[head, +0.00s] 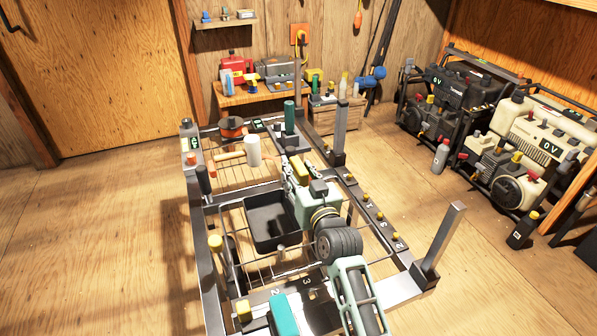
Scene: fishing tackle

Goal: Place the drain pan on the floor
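The drain pan appears to be the black, open rectangular tray (272,236), in the middle of a metal rack in the head view. It looks level and empty. My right arm reaches in from the bottom, and its gripper (291,182) is at the pan's far right corner. The arm and wrist cover part of the pan's right side. The fingers are small and partly hidden, so I cannot tell whether they are open or shut, or touching the rim. The wooden floor (115,225) is visible left of the rack. My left gripper is not in view.
The metal rack (438,245) has upright posts and wire shelves around the pan. Generators (525,150) and a grey bottle (440,156) stand at right. Open floor lies left.

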